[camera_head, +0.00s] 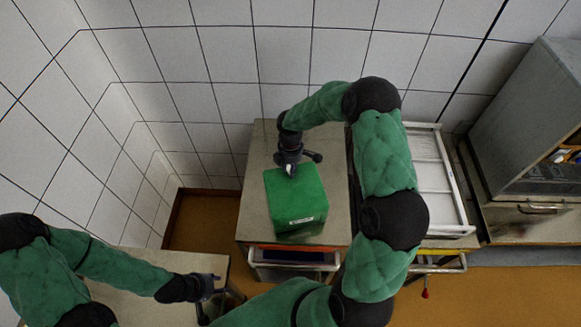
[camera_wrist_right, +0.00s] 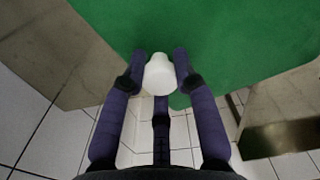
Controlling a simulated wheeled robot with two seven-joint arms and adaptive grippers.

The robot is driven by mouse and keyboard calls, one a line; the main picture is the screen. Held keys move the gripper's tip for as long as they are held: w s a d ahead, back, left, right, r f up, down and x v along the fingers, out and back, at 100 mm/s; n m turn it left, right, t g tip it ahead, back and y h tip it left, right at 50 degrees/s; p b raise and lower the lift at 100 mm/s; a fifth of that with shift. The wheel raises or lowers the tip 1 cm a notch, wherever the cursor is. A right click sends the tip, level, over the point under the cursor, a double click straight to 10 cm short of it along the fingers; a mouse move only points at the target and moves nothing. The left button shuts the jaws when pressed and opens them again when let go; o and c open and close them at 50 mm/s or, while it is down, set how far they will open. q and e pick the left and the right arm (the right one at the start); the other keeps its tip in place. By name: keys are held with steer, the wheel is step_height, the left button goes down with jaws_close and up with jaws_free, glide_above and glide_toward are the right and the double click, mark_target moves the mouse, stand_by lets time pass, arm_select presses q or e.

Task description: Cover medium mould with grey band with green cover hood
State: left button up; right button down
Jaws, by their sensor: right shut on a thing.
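The green cover hood (camera_head: 297,200) is a box-shaped hood with a small white label, at the middle of the head view over the worktop. My right gripper (camera_head: 290,168) is at its top and shut on its white knob (camera_wrist_right: 159,75), which shows between the fingers in the right wrist view. The hood's green top (camera_wrist_right: 225,45) fills much of that view. I cannot tell whether the hood rests on the worktop or hangs above it. The medium mould with the grey band is not visible. My left gripper (camera_head: 212,288) looks open and empty at lower left.
The worktop (camera_head: 262,150) has a bare strip behind and left of the hood. A second light table (camera_head: 150,312) lies under my left arm. A white rack (camera_head: 425,150) stands right, beside a grey cabinet (camera_head: 535,120). Tiled walls close off the back and left.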

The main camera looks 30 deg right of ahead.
steer(key=c, duration=0.9)
jaws_free()
step_height(320, 180, up, 12)
steer(key=shift+r, duration=0.1)
